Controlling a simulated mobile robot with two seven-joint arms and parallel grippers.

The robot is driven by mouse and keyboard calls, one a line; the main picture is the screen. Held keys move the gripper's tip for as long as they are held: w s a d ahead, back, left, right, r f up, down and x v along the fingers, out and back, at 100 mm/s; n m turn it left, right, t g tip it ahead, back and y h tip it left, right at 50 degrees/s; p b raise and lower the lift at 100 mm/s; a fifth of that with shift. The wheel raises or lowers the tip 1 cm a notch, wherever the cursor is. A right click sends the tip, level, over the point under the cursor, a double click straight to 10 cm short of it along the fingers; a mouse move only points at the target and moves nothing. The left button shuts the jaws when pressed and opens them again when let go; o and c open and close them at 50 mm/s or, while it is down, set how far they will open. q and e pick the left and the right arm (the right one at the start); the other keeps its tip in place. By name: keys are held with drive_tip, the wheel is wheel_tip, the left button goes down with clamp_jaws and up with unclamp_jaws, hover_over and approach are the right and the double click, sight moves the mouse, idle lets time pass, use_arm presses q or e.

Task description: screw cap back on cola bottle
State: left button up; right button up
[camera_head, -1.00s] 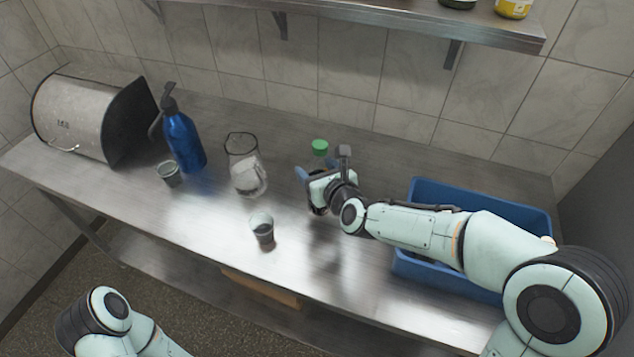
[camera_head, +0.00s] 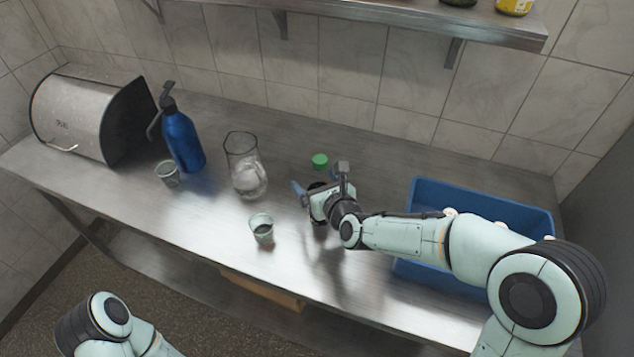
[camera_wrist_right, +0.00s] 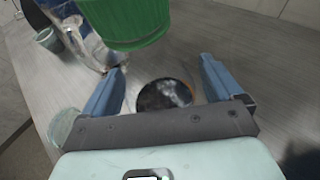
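The green cap (camera_head: 320,160) shows just beyond my right gripper (camera_head: 312,196) in the head view. In the right wrist view the cap (camera_wrist_right: 125,20) is large and close, above and between the fingers. Its thread and seating are hidden. The cola bottle's clear wall hardly shows; a dark round cola surface (camera_wrist_right: 163,95) lies between the spread blue fingers (camera_wrist_right: 163,88). Cap and gripper shift together, so the fingers appear shut on the clear bottle. I cannot tell whether the cap touches the bottle. My left gripper is out of view; only its arm shows at lower left.
A blue bin (camera_head: 480,190) stands right, behind my right arm. A glass pitcher (camera_head: 246,170), two small cups (camera_head: 262,230) (camera_head: 168,173), a blue siphon bottle (camera_head: 182,140) and a bread box (camera_head: 80,112) stand left. A shelf (camera_head: 400,20) overhangs the back. The front middle counter is clear.

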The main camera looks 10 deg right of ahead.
drive_tip(key=shift+r, duration=0.1)
drive_tip(key=shift+s+r, duration=0.15)
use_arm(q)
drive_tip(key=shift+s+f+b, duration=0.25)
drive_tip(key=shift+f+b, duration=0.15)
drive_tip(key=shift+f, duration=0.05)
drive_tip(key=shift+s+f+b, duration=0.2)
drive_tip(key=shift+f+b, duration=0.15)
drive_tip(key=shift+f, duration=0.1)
use_arm(e)
drive_tip(key=v, duration=1.1)
drive_tip(key=shift+s, duration=0.3)
drive_tip(key=shift+d, duration=0.1)
